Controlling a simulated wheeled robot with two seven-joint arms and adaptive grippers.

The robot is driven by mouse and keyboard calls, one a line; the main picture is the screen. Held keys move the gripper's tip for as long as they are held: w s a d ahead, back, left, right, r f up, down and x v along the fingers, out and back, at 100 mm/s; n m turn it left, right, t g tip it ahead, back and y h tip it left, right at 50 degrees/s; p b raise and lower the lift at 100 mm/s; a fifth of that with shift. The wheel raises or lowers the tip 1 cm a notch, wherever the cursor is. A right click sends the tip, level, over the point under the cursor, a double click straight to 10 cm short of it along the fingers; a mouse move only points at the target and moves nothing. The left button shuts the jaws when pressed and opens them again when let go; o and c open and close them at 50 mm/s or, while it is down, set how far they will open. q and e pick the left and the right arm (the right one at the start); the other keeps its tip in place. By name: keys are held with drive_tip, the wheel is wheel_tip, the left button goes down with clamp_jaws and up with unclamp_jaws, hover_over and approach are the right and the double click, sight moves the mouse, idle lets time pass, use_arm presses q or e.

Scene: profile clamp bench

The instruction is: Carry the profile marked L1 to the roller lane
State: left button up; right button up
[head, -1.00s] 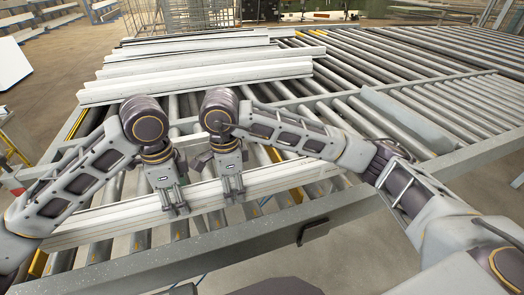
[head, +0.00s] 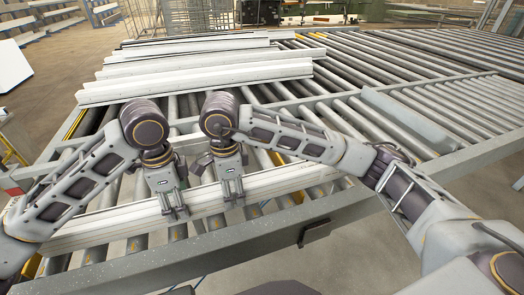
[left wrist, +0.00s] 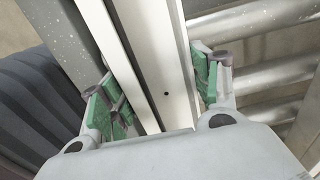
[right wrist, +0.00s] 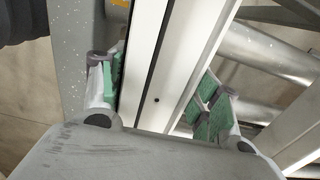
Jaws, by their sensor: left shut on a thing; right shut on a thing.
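A long white profile (head: 110,228) lies across the rollers close to the front rail. No L1 mark is readable on it. My left gripper (head: 174,212) and right gripper (head: 233,200) are both shut on this profile, side by side near its middle. In the left wrist view the profile (left wrist: 150,50) runs between the green-padded fingers (left wrist: 160,95). In the right wrist view the profile (right wrist: 180,50) runs between the green-padded fingers (right wrist: 158,95). The fingertips' undersides are hidden.
Several other white profiles (head: 200,78) lie on the rollers farther back. A grey guide plate (head: 405,120) stands at the right on the roller field (head: 460,95). The grey front rail (head: 270,232) runs along the near edge, with a dark bracket (head: 314,231) on it.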

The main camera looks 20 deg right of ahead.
use_arm(q)
drive_tip(key=shift+f, duration=0.25)
use_arm(e)
drive_tip(key=shift+f, duration=0.25)
use_arm(q)
drive_tip(key=o, duration=1.8)
use_arm(e)
drive_tip(key=o, duration=1.8)
use_arm(q)
drive_tip(key=shift+r, duration=0.15)
drive_tip(key=shift+r, duration=5.85)
use_arm(e)
drive_tip(key=shift+r, duration=0.2)
drive_tip(key=shift+r, duration=5.85)
